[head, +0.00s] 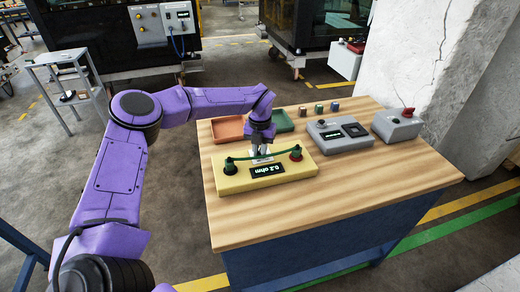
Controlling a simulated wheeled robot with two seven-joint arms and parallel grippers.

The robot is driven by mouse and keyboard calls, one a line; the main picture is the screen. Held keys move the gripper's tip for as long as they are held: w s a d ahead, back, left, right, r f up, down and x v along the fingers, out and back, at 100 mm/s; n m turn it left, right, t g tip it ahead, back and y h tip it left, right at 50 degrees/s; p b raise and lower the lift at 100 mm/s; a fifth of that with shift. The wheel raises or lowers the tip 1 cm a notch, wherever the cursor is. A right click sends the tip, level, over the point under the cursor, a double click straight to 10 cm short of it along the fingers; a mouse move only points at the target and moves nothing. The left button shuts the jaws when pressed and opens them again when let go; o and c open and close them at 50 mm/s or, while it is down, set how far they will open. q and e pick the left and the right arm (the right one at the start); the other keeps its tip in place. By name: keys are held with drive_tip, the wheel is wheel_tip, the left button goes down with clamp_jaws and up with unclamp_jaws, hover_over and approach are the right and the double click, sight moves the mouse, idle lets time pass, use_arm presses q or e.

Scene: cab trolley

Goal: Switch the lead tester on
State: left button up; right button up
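The lead tester (232,184) looks to be the yellow box at the front left of the wooden bench. Its dark display (267,170) is lit and reads 0.2 ohm, upside down in the picture. My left gripper (262,152) points down over the tester's far side, right by the middle of the lead. I cannot tell if its pale fingers touch anything or are closed. It hides part of the tester's top. My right gripper is out of view.
A red tray (228,129) and a green tray (283,121) lie behind the tester. Several small coloured blocks (319,109) stand at the back. A grey box with a knob (338,137) and a grey box with a red-topped control (397,126) stand right. The bench front (360,200) is clear.

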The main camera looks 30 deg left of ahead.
use_arm(q)
drive_tip(key=shift+o, duration=1.2)
drive_tip(key=shift+f, duration=0.15)
drive_tip(key=shift+w, duration=0.1)
wheel_tip(320, 180, up, 11)
drive_tip(key=b, duration=0.2)
drive_tip(key=shift+f, duration=0.15)
